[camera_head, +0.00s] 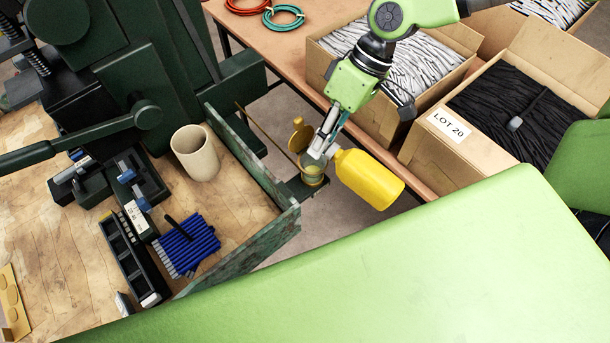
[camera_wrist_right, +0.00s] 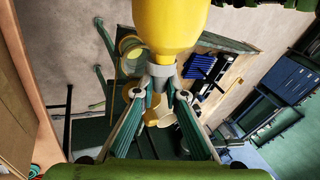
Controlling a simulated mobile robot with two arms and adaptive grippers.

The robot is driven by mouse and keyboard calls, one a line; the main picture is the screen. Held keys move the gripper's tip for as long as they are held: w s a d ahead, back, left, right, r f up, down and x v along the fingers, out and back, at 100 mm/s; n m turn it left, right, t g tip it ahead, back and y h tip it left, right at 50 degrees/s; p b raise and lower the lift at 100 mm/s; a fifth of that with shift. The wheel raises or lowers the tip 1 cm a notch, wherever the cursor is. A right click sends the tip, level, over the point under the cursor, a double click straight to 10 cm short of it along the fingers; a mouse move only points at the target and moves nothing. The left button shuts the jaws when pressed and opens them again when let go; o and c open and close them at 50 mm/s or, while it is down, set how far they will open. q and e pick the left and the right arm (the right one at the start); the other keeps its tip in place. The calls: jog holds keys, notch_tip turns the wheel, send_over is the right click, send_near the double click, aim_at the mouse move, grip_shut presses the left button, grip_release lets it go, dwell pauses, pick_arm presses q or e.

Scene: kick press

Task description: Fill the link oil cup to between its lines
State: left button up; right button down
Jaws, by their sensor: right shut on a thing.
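My right gripper (camera_head: 322,147) is shut on a yellow oil bottle (camera_head: 368,179), holding it by its grey neck. The bottle lies tilted, its body to the right and its nozzle end at the link oil cup (camera_head: 313,173). The cup is small, brass and glass, with its round brass lid (camera_head: 300,135) swung up behind it. The oil level and lines are too small to read, and I cannot tell if oil is flowing. In the right wrist view the bottle (camera_wrist_right: 170,25) fills the top, its neck between the fingers (camera_wrist_right: 163,103). My left gripper is not in view.
The green press (camera_head: 165,60) and its wooden bench (camera_head: 60,250) stand left, with a beige cup (camera_head: 196,152) and blue rods (camera_head: 187,246). A thin rod runs to the oil cup. Cardboard boxes (camera_head: 435,150) stand on a table at the right.

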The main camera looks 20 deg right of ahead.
jog(key=shift+s, duration=0.15)
jog(key=shift+d+f, duration=0.1)
jog(key=shift+f, duration=0.35)
jog(key=shift+f+g+h+b, duration=0.3)
jog(key=shift+g, duration=0.1)
jog(key=shift+w, duration=0.2)
jog(key=shift+s, duration=0.2)
jog(key=shift+f, duration=0.15)
jog(key=shift+w+f+g, duration=0.15)
jog(key=shift+f+g, duration=0.05)
jog(key=shift+g, duration=0.1)
